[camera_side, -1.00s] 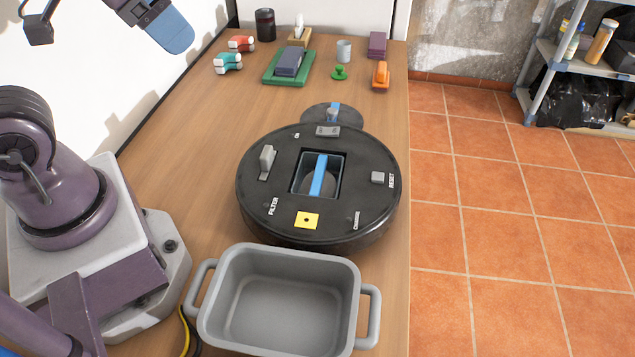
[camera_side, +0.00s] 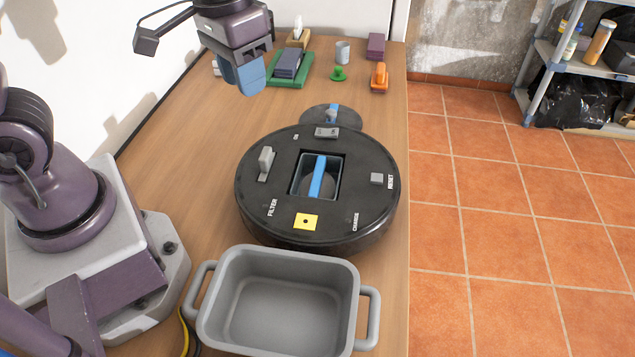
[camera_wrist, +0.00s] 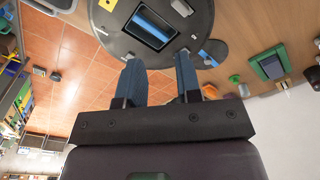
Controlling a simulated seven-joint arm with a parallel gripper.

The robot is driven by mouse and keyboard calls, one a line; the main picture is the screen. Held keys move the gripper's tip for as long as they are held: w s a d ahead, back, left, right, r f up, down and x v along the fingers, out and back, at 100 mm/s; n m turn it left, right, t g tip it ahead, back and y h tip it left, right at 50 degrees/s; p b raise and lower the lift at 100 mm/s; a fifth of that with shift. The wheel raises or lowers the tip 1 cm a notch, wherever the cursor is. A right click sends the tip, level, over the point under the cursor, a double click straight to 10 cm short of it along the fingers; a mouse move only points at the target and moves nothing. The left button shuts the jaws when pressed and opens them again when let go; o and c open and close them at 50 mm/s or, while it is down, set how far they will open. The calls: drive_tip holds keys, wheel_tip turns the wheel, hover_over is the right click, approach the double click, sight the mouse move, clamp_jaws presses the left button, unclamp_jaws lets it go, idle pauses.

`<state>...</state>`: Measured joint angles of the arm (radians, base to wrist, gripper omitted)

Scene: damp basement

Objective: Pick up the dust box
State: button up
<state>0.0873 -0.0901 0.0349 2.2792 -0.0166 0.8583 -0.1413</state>
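The dust box (camera_side: 329,190) sits in the square opening in the top of a round black robot vacuum (camera_side: 265,219). A blue handle bar (camera_side: 318,176) spans it. In the wrist view the dust box (camera_wrist: 150,28) shows near the top, beyond my fingers. My gripper (camera_side: 247,84) hangs in the air above the table, behind and left of the vacuum in the side view. In the wrist view my gripper's (camera_wrist: 159,60) two blue fingers stand apart with nothing between them.
A grey open bin (camera_side: 280,258) with side handles stands in front of the vacuum. At the back are a green tray (camera_side: 272,80), an orange item (camera_side: 379,78), a grey cup (camera_side: 342,52) and a purple block (camera_side: 375,46). The table's right edge drops to a tiled floor.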

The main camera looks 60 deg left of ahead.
sight(319, 168)
drive_tip(key=w+f+n, duration=0.2)
drive_tip(key=w+f, duration=0.1)
drive_tip(key=f, duration=0.3)
drive_tip(key=w+d+f+n, duration=0.1)
drive_tip(key=w+f+n, duration=0.2)
drive_tip(key=f, duration=0.3)
drive_tip(key=w+f+n+g, duration=0.1)
drive_tip(key=w+f+n, duration=0.1)
drive_tip(key=w+f, duration=0.3)
drive_tip(key=shift+d+f+n, duration=0.25)
drive_tip(key=shift+f+n, duration=0.15)
drive_tip(key=shift+f, duration=0.05)
drive_tip(key=shift+w+d+f, duration=0.1)
drive_tip(key=shift+f, duration=1.4)
drive_tip(key=shift+d+f, duration=0.1)
drive_tip(key=shift+f, duration=1.4)
clamp_jaws()
